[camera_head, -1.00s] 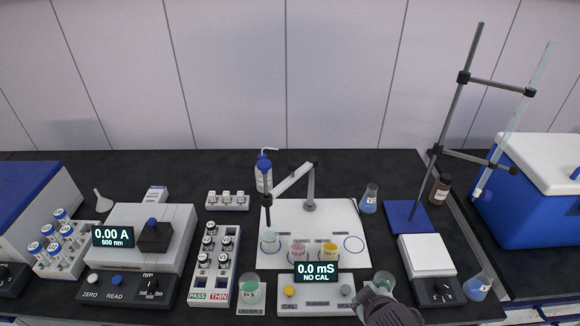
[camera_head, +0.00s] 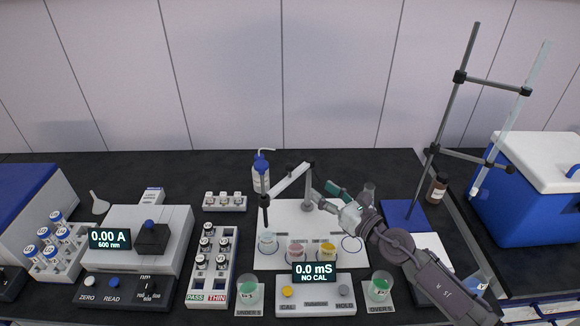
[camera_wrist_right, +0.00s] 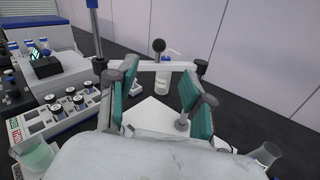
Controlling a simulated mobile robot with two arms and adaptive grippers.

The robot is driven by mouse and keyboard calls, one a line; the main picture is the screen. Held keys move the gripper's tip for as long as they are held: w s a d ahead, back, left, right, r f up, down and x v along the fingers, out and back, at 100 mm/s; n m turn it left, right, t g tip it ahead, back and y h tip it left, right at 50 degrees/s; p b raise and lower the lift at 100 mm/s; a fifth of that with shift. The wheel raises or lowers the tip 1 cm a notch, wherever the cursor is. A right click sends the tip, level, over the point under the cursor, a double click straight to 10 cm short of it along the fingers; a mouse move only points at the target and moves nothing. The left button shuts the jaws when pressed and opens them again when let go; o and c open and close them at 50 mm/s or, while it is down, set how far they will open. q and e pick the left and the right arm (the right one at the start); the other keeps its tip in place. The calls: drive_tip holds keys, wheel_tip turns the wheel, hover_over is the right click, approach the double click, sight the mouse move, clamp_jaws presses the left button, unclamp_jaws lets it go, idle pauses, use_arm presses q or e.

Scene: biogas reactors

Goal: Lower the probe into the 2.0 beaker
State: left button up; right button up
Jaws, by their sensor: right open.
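The dark probe (camera_head: 265,213) hangs upright from the left end of a jointed white arm (camera_head: 290,181), over a clear beaker (camera_head: 267,241) on the white board. A pink beaker (camera_head: 296,254) and a yellow beaker (camera_head: 327,252) stand to its right. Their small labels are not readable, so I cannot tell which is 2.0. My right gripper (camera_head: 325,192) is open and empty beside the arm's upright post, right of the probe. In the right wrist view its teal-padded fingers (camera_wrist_right: 160,92) stand apart, with the white arm (camera_wrist_right: 150,66) beyond them. My left gripper is out of view.
The conductivity meter (camera_head: 316,292) reads 0.0 mS, NO CAL. Green-filled beakers stand left (camera_head: 248,294) and right (camera_head: 379,288) of it. A wash bottle (camera_head: 261,176) is behind the probe. A clamp stand (camera_head: 446,123) rises at right.

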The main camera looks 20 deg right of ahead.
sight(293, 169)
drive_tip(key=x, duration=1.3)
drive_tip(key=shift+w+a, duration=0.1)
drive_tip(key=shift+a, duration=0.05)
clamp_jaws()
